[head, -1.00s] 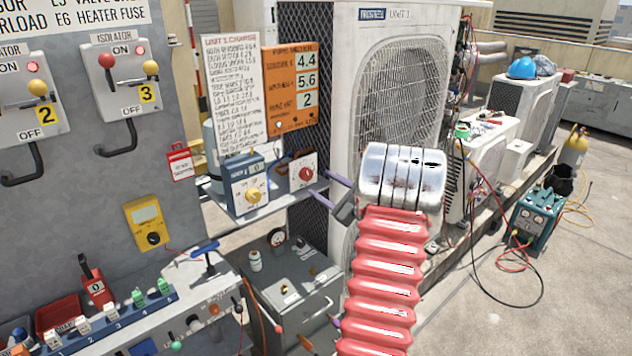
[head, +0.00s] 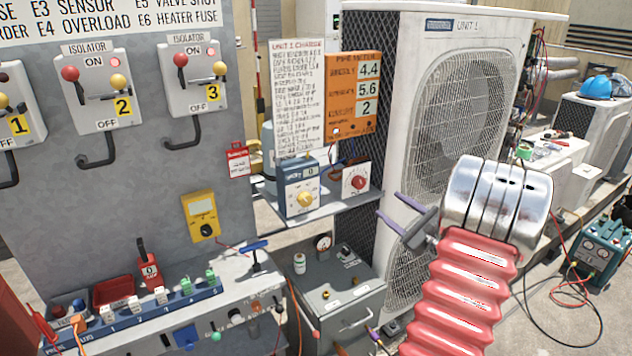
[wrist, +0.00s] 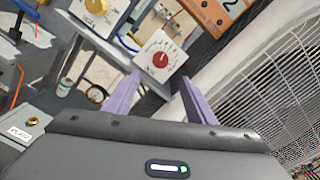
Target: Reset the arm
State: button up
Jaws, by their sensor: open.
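My gripper (head: 394,217) is on the end of my red ribbed arm, at the right of the head view. Its two purple fingers are spread apart with nothing between them. They point left toward the small shelf in front of the Unit 1 condenser (head: 425,150). In the wrist view the open fingers (wrist: 160,98) frame a white box with a red dial (wrist: 160,58), which lies beyond the tips. The same dial box (head: 356,181) stands on the shelf in the head view, apart from the fingers.
A blue box with a yellow knob (head: 300,190) shares the shelf, below an orange panel (head: 351,97). A grey case (head: 335,295) sits underneath. The isolator panel (head: 120,180) and a bench of fuses (head: 150,315) fill the left. A teal machine (head: 598,248) stands at the right.

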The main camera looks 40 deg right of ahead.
jog(key=a+f+n+g+y, duration=0.3)
jog(key=a+f+n+y, duration=0.15)
jog(key=a+f, duration=0.4)
jog(key=s+a+n+g+y, duration=0.1)
jog(key=a+n+g+y, duration=0.55)
jog(key=a, duration=1.25)
jog(key=s+a+r+n+h, duration=0.2)
jog(key=a+r+n, duration=0.2)
jog(key=a+n, duration=0.3)
jog(key=s+a+r+n+g+h, duration=0.1)
jog(key=a+r+n, duration=0.4)
jog(key=a, duration=0.6)
jog(key=s+a+r+n+g+h, duration=0.1)
jog(key=s+a+r+n+h, duration=0.3)
jog(key=a+n, duration=0.5)
jog(key=shift+s+a+r, duration=0.2)
jog(key=shift+a+r, duration=0.1)
jog(key=shift+r, duration=0.05)
jog(key=shift+g, duration=0.25)
jog(key=shift+c, duration=0.4)
